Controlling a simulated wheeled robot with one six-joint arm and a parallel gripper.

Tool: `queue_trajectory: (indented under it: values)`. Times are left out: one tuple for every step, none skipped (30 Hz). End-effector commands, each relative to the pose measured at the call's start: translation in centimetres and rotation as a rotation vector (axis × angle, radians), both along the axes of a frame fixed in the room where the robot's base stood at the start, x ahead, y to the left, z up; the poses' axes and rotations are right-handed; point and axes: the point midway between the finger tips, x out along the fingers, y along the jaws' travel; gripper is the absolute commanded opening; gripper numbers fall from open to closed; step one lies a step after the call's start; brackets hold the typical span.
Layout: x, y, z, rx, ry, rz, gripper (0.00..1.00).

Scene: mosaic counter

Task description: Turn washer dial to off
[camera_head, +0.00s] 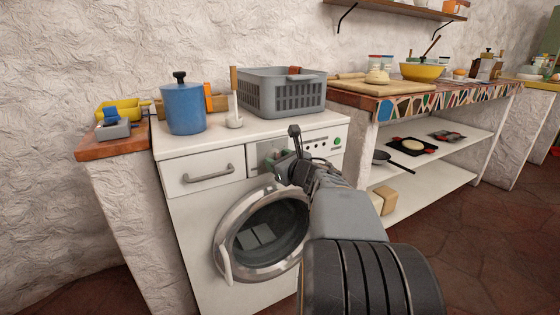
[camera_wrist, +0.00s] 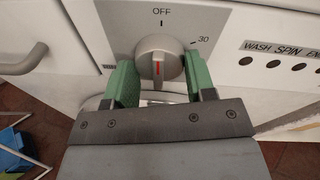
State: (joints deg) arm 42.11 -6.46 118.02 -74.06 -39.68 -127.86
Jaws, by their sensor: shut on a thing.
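The white washer (camera_head: 205,220) stands against the wall in the head view. Its round grey dial (camera_wrist: 160,52) is in the upper middle of the wrist view, on a grey plate with "OFF" at the top and "30" to the right. The dial's red line (camera_wrist: 159,66) runs nearly upright, roughly in line with the OFF mark. My gripper (camera_wrist: 160,76) is shut on the dial, a green pad at each side. In the head view my gripper (camera_head: 281,166) is at the washer's control panel and hides most of the dial.
The round washer door (camera_head: 222,238) is below my arm. A blue pot (camera_head: 184,110) and a grey basket (camera_head: 285,95) stand on the washer top. A drawer handle (camera_wrist: 25,60) is left of the dial, and a row of panel holes (camera_wrist: 283,63) is to the right.

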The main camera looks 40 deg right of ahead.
Motion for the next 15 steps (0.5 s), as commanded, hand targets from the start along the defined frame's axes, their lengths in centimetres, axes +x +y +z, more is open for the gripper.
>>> queue_trajectory:
  values:
    - [0.04,0.03,0.16,-0.004,-0.003,0.001,0.27]
    - [0.04,0.02,0.16,-0.004,-0.003,0.001,0.27]
    - [0.04,0.03,0.15,-0.004,-0.003,0.001,0.27]
    - [0.04,0.02,0.16,-0.004,-0.003,0.001,0.27]
    - [0.04,0.02,0.16,-0.004,-0.003,0.001,0.27]
    - [0.04,0.02,0.16,-0.004,-0.002,0.001,0.27]
    - [0.04,0.02,0.16,-0.004,-0.002,0.001,0.27]
    - [0.04,0.02,0.16,-0.004,-0.002,0.001,0.27]
    - [0.04,0.02,0.16,-0.004,-0.002,0.001,0.54]
    - [0.03,0.02,0.15,-0.004,-0.002,0.001,0.57]
    - [0.03,0.02,0.14,-0.004,-0.002,0.001,0.6]
    - [0.02,0.0,0.11,-0.003,-0.002,0.001,0.64]
    - [0.01,-0.01,0.1,-0.003,-0.001,0.001,0.67]
    - [0.01,-0.01,0.09,-0.003,-0.001,0.001,0.69]
    - [0.01,-0.02,0.07,-0.002,-0.001,0.0,0.73]
